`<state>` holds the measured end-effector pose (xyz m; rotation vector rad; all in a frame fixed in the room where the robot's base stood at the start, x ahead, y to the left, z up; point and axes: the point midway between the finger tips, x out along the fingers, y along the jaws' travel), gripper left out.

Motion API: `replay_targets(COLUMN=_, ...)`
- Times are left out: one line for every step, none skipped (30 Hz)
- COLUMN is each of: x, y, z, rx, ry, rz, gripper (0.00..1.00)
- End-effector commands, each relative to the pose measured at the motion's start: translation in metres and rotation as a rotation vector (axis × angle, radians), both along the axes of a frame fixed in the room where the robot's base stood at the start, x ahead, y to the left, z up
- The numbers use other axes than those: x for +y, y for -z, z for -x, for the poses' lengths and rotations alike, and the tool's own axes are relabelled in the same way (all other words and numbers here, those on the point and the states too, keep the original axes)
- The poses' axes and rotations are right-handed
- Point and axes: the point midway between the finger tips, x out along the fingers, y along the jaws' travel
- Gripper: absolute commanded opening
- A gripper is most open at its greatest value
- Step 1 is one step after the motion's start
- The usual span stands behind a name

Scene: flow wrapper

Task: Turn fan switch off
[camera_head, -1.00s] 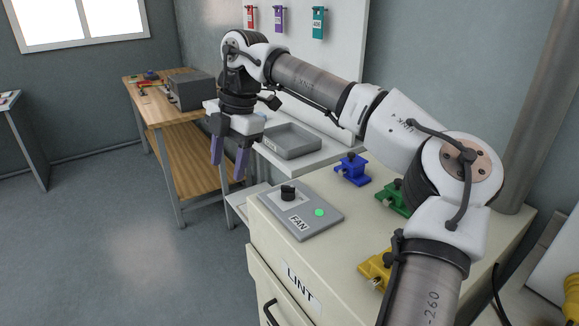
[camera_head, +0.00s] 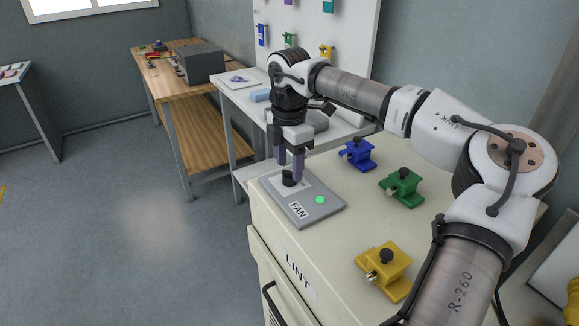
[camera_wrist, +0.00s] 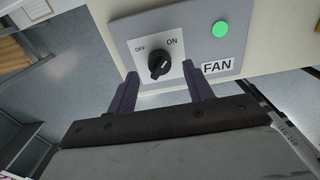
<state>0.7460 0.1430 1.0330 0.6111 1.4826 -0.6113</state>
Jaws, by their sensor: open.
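The fan switch is a black rotary knob (camera_wrist: 159,65) on a grey panel (camera_head: 318,210) labelled FAN. In the wrist view a white plate behind the knob reads OFF at left and ON at right, and the knob's pointer mark looks turned toward ON. A green light (camera_head: 320,199) on the panel is lit; it also shows in the wrist view (camera_wrist: 221,29). My gripper (camera_head: 291,172) is open above the panel, its two purple fingers on either side of the knob (camera_head: 288,180). In the wrist view the fingertips (camera_wrist: 160,82) flank the knob with gaps; contact is not visible.
The panel lies on a cream cabinet (camera_head: 345,228) labelled LINT. Blue (camera_head: 357,153), green (camera_head: 401,187) and yellow (camera_head: 385,268) devices stand on its top, right of the panel. A white side table (camera_head: 238,103) and a wooden bench (camera_head: 170,62) are behind.

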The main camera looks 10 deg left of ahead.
Motion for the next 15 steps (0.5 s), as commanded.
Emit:
replay_targets(x=0.000, y=0.007, z=0.000, rx=0.003, ry=0.001, rz=-0.001, gripper=0.51)
replay_targets(x=0.000, y=0.010, z=0.000, rx=0.004, ry=0.000, rz=-0.001, gripper=0.51)
replay_targets(x=0.000, y=0.014, z=0.000, rx=0.001, ry=0.000, rz=0.000, gripper=0.51)
replay_targets(x=0.000, y=0.017, z=0.000, rx=0.001, ry=-0.001, rz=0.000, gripper=0.51)
replay_targets(x=0.000, y=0.019, z=0.000, rx=0.001, ry=-0.001, rz=-0.001, gripper=0.51)
replay_targets(x=0.000, y=0.022, z=0.000, rx=0.001, ry=-0.001, rz=-0.001, gripper=0.51)
replay_targets(x=0.000, y=0.023, z=0.000, rx=0.001, ry=-0.001, rz=-0.001, gripper=0.51)
replay_targets(x=0.000, y=0.025, z=0.000, rx=0.001, ry=0.000, rz=-0.001, gripper=0.51)
replay_targets(x=0.000, y=0.026, z=0.000, rx=0.001, ry=0.000, rz=-0.002, gripper=0.51)
replay_targets(x=0.000, y=0.026, z=0.000, rx=0.000, ry=0.000, rz=-0.001, gripper=0.51)
replay_targets(x=0.000, y=0.026, z=0.000, rx=0.000, ry=0.000, rz=-0.001, gripper=0.51)
replay_targets(x=0.000, y=0.026, z=0.000, rx=0.000, ry=0.000, rz=-0.001, gripper=0.51)
replay_targets(x=0.000, y=0.026, z=0.000, rx=0.000, ry=0.000, rz=-0.001, gripper=0.51)
replay_targets(x=0.000, y=0.026, z=0.000, rx=0.000, ry=0.000, rz=-0.001, gripper=0.51)
replay_targets(x=0.000, y=0.026, z=0.000, rx=0.000, ry=0.000, rz=-0.001, gripper=0.51)
